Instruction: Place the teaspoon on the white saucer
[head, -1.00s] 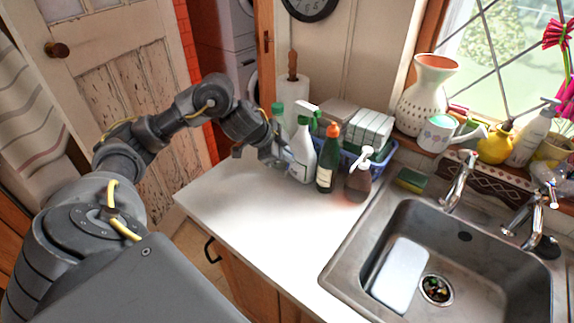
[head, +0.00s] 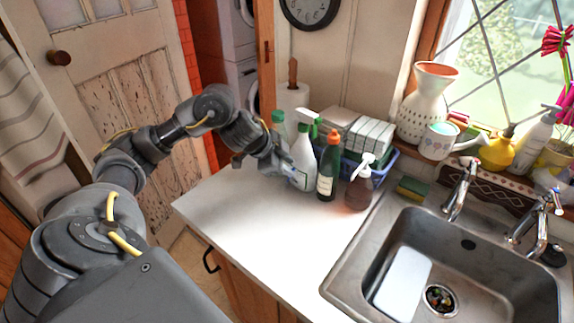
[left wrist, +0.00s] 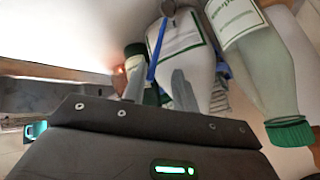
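My left gripper (head: 286,168) is low over the back of the white counter, close beside the white spray bottle (head: 303,160). In the left wrist view the gripper (left wrist: 158,78) looks open, its two grey fingers apart. A thin blue handle with a grey rounded end, which looks like the teaspoon (left wrist: 157,50), shows in front of the spray bottle. The handle's near end lies between the fingertips, nearer the left one in the picture; I see no grip on it. I cannot tell what it rests on. I see no white saucer. My right gripper is not in view.
A dark green bottle (head: 327,172), a brown soap pump (head: 359,188) and a blue basket (head: 380,165) crowd the counter near the gripper. The counter's front part (head: 250,220) is clear. A steel sink (head: 355,262) lies to the right.

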